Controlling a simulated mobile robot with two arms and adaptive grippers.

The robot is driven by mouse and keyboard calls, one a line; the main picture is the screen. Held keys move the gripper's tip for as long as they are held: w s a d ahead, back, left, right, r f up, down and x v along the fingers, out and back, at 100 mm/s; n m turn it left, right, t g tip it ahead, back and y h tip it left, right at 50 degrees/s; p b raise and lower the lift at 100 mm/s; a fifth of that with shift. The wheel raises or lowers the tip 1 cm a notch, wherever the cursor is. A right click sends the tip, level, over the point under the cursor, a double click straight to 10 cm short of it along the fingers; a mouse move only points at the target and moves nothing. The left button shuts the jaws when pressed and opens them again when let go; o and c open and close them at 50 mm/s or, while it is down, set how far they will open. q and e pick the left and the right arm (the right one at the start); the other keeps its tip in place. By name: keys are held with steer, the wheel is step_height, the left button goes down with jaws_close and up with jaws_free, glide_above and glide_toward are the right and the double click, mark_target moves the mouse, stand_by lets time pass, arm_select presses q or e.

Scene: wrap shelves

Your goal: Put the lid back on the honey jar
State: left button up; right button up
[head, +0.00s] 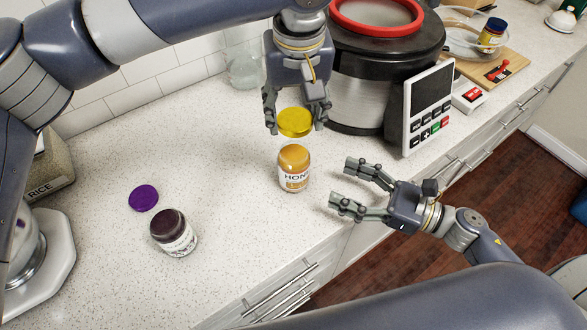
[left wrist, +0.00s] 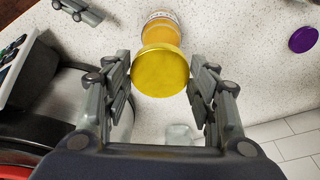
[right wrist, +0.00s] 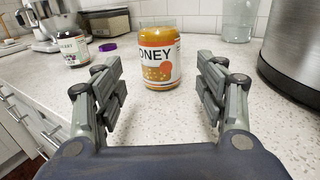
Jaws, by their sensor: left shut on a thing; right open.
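The honey jar (head: 294,168) stands upright and open on the speckled counter; it also shows in the right wrist view (right wrist: 159,55). My left gripper (head: 296,124) is shut on the yellow lid (head: 295,122) and holds it above and slightly behind the jar, apart from it. In the left wrist view the lid (left wrist: 160,71) sits between the fingers, with the jar (left wrist: 160,28) partly hidden beyond it. My right gripper (head: 346,187) is open and empty to the right of the jar. In the right wrist view, the jar stands ahead between its fingers (right wrist: 160,92), not touched.
A large steel cooker (head: 355,88) with a keypad panel (head: 428,108) stands behind right. A glass jar (head: 243,62) is at the back. The counter's front edge is near.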

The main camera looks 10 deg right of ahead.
arm_select(q)
steer(key=shift+w, duration=0.1)
arm_select(e)
steer(key=x, duration=1.2)
steer(key=c, duration=1.3)
arm_select(q)
glide_above(294, 150)
steer(key=shift+s+f, duration=0.15)
steer(key=shift+f, duration=1.15)
steer(key=shift+s+f, duration=0.1)
steer(key=shift+f, duration=1.15)
arm_select(e)
steer(key=shift+d, duration=0.1)
arm_select(q)
steer(key=shift+f, duration=0.85)
steer(key=shift+f, duration=0.55)
